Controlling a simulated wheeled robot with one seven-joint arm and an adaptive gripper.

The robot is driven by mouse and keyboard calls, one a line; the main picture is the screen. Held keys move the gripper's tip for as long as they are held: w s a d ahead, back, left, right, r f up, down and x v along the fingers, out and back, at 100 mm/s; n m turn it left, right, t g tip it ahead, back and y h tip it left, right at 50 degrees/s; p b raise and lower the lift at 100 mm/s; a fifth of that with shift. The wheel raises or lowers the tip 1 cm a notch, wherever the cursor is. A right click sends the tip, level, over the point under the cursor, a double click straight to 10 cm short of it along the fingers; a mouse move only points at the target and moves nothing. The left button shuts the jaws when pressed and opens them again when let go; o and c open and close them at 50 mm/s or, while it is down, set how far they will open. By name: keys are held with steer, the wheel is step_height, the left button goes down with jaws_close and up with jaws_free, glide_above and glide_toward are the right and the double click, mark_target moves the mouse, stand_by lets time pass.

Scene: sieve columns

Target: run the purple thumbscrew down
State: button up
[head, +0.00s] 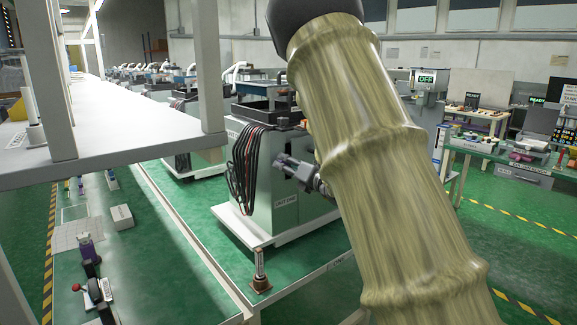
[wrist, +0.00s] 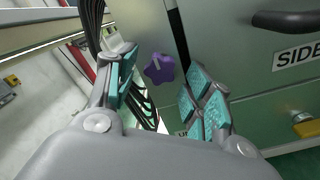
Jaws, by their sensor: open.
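The purple thumbscrew (wrist: 159,68) is a star-shaped knob with a pale line on its face. In the wrist view it shows on the grey-green cabinet face, beyond and between my fingertips. My gripper (wrist: 163,82) is open, with teal pads on both fingers and nothing between them; I see no contact with the knob. In the head view my gripper (head: 279,161) is beside the side of the grey cabinet (head: 288,185). There I cannot make out the thumbscrew.
Black and red cables (head: 246,165) hang on the cabinet close to my gripper; they also show in the wrist view (wrist: 91,18). A black handle (wrist: 285,20) and a SIDE label (wrist: 298,56) are on the right. A short post (head: 260,272) stands in front.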

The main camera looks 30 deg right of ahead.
steer(key=c, duration=1)
steer(key=shift+m, duration=0.3)
